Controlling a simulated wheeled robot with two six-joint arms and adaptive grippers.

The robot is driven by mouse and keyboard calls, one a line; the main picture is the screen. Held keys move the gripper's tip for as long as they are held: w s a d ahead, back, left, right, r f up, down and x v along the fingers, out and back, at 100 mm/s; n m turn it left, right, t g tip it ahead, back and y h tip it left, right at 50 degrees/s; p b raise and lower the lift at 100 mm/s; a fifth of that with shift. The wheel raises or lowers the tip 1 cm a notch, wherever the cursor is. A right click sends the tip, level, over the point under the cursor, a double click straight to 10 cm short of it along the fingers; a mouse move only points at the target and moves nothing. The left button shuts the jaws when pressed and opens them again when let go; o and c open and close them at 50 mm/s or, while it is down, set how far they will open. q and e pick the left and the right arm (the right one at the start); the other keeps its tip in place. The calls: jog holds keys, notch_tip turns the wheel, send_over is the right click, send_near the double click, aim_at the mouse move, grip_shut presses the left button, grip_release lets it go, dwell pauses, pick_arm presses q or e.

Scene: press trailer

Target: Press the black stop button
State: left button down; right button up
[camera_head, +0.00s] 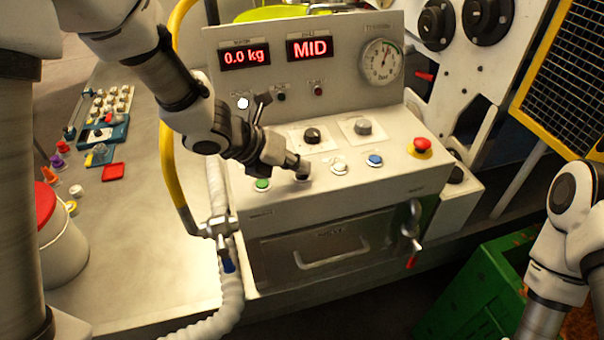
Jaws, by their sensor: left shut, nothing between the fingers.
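My left gripper (297,166) reaches in from the left over the sloped front of the control panel (235,207). It is shut and holds nothing. Its fingertips are at a button in the front row, between the green button (262,184) and the white button (339,167). The fingertips cover most of that button, and only part of its pale surround shows. Its colour, and whether the fingertips touch it or hover just above, I cannot tell. My right arm shows at the right edge, its gripper out of view.
A blue button (375,160) and a red mushroom button (420,147) stand to the right. A black knob (312,136) and a grey knob (363,126) are behind. A yellow rail (167,150) runs left of the panel. A green crate (480,290) is lower right.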

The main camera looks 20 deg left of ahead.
aim_at(299, 175)
pick_arm(q)
jog(key=shift+f, duration=0.1)
dwell(0.4)
jog(key=shift+r+p, duration=0.55)
jog(key=shift+r, duration=0.25)
notch_tip(299, 175, up, 5)
jog(key=p, duration=0.4)
dwell(0.5)
